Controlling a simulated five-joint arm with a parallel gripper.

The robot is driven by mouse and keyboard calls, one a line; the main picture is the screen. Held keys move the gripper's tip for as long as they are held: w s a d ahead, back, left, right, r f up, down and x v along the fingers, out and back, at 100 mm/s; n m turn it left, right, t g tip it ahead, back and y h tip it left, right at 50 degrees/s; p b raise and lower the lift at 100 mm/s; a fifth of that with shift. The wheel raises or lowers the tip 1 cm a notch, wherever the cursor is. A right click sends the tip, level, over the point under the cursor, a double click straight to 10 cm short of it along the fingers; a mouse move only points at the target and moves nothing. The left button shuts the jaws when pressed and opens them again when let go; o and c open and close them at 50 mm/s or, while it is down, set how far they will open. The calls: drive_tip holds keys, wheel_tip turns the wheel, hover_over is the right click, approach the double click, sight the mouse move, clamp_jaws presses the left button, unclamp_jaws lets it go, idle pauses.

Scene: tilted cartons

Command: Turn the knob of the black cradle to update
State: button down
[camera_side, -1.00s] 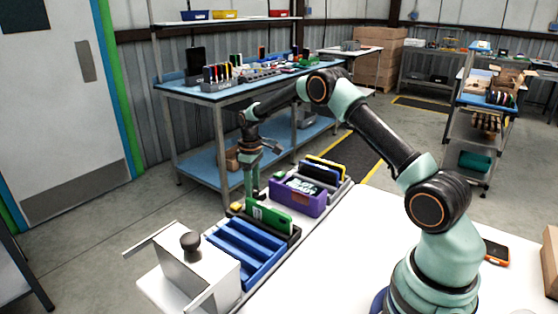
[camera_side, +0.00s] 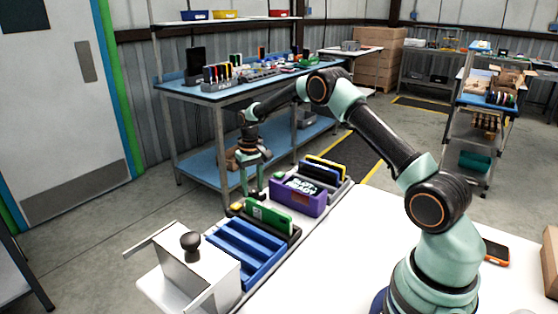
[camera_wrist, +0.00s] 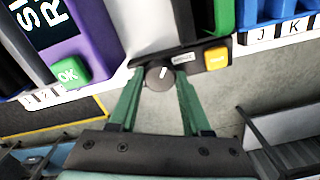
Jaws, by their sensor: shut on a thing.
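The black cradle (camera_side: 290,239) holds an upright green card (camera_side: 270,217) in the side view. In the wrist view the black cradle's front panel (camera_wrist: 200,56) carries a grey round knob (camera_wrist: 159,77), a small label whose text I cannot read, and a yellow button (camera_wrist: 216,58). The knob's white pointer mark points up and slightly right in the picture. My gripper (camera_wrist: 157,84) has its two green fingers on either side of the knob, shut on it. In the side view my gripper (camera_side: 253,192) stands at the cradle's far end, and the knob is hidden there.
A purple cradle (camera_side: 300,200) with a green OK button (camera_wrist: 68,71) stands close beside the black one. A blue slotted rack (camera_side: 245,250) and a grey box with a black knob (camera_side: 190,243) are on the near side. The white table (camera_side: 340,235) is clear towards my base.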

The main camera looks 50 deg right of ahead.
sight(253, 189)
drive_tip(key=shift+m, duration=0.7)
drive_tip(key=shift+c, duration=1.8)
unclamp_jaws()
wheel_tip(253, 189, up, 12)
drive_tip(key=shift+r, duration=0.1)
